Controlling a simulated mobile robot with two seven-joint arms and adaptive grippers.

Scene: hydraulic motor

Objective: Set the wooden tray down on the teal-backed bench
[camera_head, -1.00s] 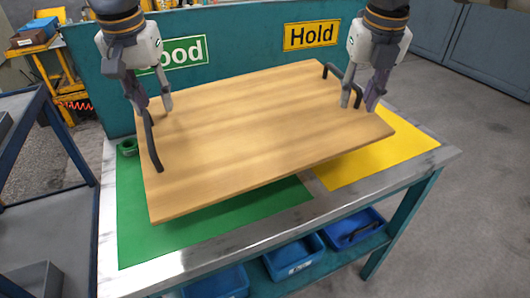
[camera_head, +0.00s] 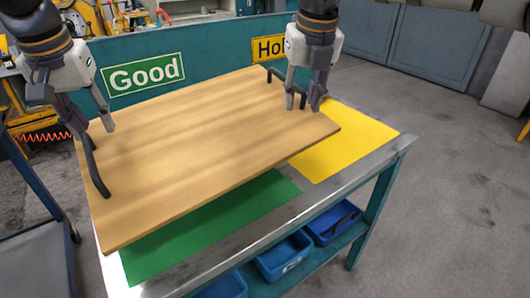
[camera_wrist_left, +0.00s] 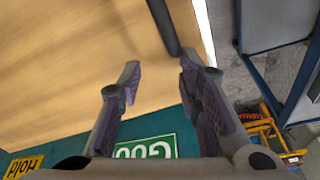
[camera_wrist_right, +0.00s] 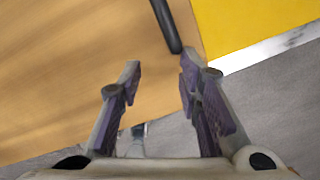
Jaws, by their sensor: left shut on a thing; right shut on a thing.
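The wooden tray (camera_head: 190,140) is a flat light-brown board with a dark bar handle at each end. It hangs over the teal-backed bench (camera_head: 355,168), with a gap under its front edge. My left gripper (camera_head: 96,127) is shut on the left handle (camera_head: 93,165). My right gripper (camera_head: 302,105) is shut on the right handle (camera_head: 285,85). The handle bars also run toward the fingers in the left wrist view (camera_wrist_left: 164,28) and the right wrist view (camera_wrist_right: 166,25). The tray hides much of the bench top.
A green mat (camera_head: 210,225) and a yellow mat (camera_head: 345,145) lie on the bench top. Behind stands the teal back panel with "Good" (camera_head: 145,75) and "Hold" (camera_head: 268,48) signs. Blue bins (camera_head: 285,258) sit on the lower shelf. A grey cart (camera_head: 35,255) stands at the left.

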